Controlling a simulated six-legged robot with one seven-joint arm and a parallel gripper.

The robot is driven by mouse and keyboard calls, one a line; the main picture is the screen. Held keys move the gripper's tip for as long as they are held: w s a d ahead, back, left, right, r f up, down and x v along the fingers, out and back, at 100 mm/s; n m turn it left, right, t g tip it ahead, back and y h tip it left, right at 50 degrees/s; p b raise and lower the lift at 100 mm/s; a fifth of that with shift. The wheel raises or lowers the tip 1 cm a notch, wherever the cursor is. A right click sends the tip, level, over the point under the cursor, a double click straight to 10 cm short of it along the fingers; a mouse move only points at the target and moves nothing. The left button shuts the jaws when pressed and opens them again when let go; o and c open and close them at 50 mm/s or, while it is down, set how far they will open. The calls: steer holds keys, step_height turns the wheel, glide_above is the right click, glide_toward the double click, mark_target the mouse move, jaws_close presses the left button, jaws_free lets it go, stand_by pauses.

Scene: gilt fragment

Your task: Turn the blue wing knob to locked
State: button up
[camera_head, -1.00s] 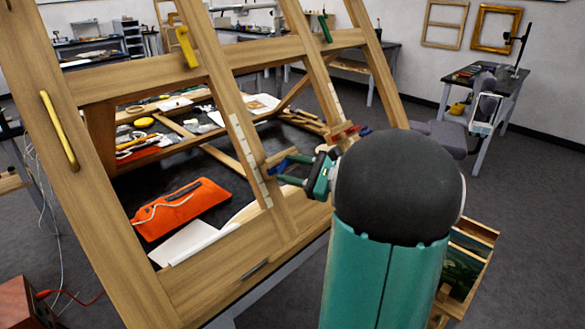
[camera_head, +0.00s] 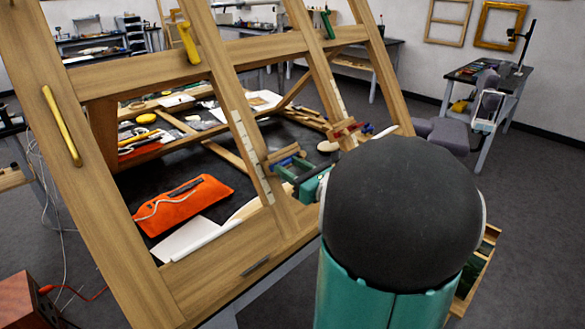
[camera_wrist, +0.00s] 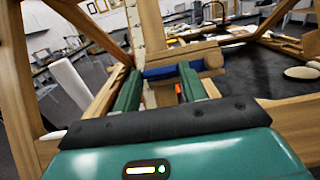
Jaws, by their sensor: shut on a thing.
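The blue wing knob (camera_wrist: 160,72) sits on a wooden clamp block (camera_wrist: 195,58) on the slanted wooden frame in the wrist view. It also shows as a small blue piece in the head view (camera_head: 287,157). My gripper (camera_wrist: 158,82) has its two green fingers on either side of the blue knob, shut on it. In the head view my gripper (camera_head: 288,172) reaches the frame's middle upright from the right. My dark, rounded arm joint hides part of the arm behind the gripper. I cannot read any lock marking.
A similar red piece (camera_head: 346,129) sits on the upright to the right. Yellow handles (camera_head: 187,43) and a green handle (camera_head: 326,24) are on the frame. An orange pouch (camera_head: 183,205) lies on the dark surface behind it. Open floor lies to the right.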

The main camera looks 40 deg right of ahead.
stand_by(0.3)
steer(key=o, duration=1)
steer(key=s, duration=1.3)
steer(key=shift+s+d+f, duration=0.15)
steer(key=shift+s+f, duration=0.25)
